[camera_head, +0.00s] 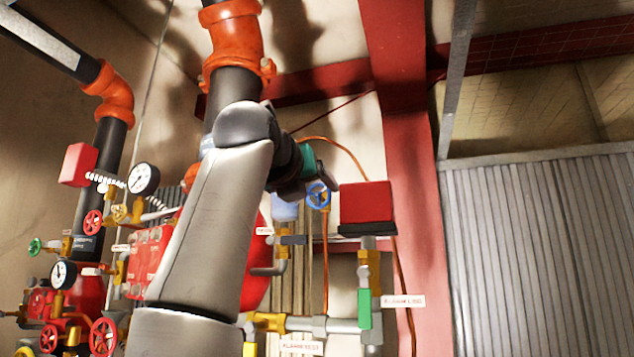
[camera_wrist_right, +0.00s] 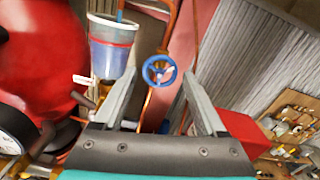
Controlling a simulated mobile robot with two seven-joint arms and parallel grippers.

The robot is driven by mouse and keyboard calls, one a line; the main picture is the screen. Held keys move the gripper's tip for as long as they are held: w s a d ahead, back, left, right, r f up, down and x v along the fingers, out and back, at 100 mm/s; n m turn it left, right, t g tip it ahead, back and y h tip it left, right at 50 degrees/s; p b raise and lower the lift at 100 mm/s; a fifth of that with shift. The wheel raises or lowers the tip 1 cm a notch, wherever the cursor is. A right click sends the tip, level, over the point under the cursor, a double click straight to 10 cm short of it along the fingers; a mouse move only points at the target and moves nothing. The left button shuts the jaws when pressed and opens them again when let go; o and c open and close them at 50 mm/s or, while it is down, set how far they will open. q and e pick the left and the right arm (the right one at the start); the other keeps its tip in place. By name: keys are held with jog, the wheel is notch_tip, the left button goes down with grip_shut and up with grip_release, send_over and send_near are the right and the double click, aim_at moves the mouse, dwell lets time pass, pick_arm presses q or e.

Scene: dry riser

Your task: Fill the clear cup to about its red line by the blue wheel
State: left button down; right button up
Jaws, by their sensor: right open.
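The blue wheel (camera_head: 318,194) sits on a small valve just beyond my right gripper (camera_head: 322,186) in the head view. In the right wrist view the wheel (camera_wrist_right: 159,71) is ahead, between the two spread fingers of the open right gripper (camera_wrist_right: 160,88), with no clear contact. The clear cup (camera_wrist_right: 110,58) is upright, left of the wheel, with a red line near its upper part. It looks bluish below that line, but I cannot tell the exact water level. In the head view the cup (camera_head: 285,209) is partly hidden by my right arm. My left gripper is not in view.
A red box (camera_head: 366,203) stands right of the wheel on a pipe. A red vessel (camera_wrist_right: 40,50) is on the left. Gauges (camera_head: 144,180), valves and red wheels (camera_head: 103,337) crowd the left. A corrugated wall (camera_head: 545,250) stands right.

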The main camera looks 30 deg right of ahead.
aim_at(317, 194)
jog(key=shift+p+x, duration=0.45)
jog(key=shift+x, duration=0.7)
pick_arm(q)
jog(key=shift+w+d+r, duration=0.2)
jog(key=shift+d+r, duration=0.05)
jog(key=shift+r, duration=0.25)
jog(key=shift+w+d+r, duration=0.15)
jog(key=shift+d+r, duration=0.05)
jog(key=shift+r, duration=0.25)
pick_arm(e)
jog(key=shift+w+d, duration=0.25)
jog(key=shift+d, duration=0.05)
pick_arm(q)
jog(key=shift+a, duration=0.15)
pick_arm(e)
jog(key=shift+c, duration=0.4)
jog(key=c, duration=1)
pick_arm(q)
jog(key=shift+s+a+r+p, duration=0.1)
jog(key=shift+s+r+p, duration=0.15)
jog(key=shift+p, duration=0.15)
pick_arm(e)
jog(key=shift+m, duration=2.4)
jog(key=o, duration=1.1)
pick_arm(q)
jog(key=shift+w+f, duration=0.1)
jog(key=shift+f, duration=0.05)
pick_arm(e)
jog(key=shift+s, duration=0.1)
